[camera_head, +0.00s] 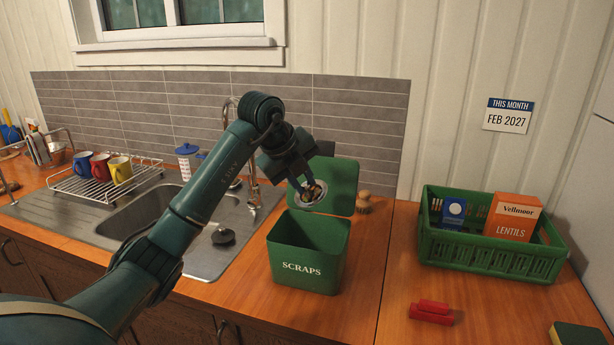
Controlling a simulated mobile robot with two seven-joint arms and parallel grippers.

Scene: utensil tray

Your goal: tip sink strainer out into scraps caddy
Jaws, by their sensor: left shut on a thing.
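The green scraps caddy (306,270), marked SCRAPS, stands on the wooden counter right of the sink. Its lid (338,180) is open, hinged up at the back. My left gripper (307,187) is shut on the sink strainer (315,200), a small metal cup with brownish and yellowish bits showing in it. The strainer is tilted and held above the caddy's opening, in front of the lid. The grip point is partly hidden by the fingers. The inside bottom of the caddy is hidden. My right gripper is not in view.
The sink (150,212) with a dark plug (223,237) and a dish rack (88,190) of mugs lie left. A brush (363,203) stands behind the caddy. A green crate (490,254) and a red object (431,311) are right. The counter between is clear.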

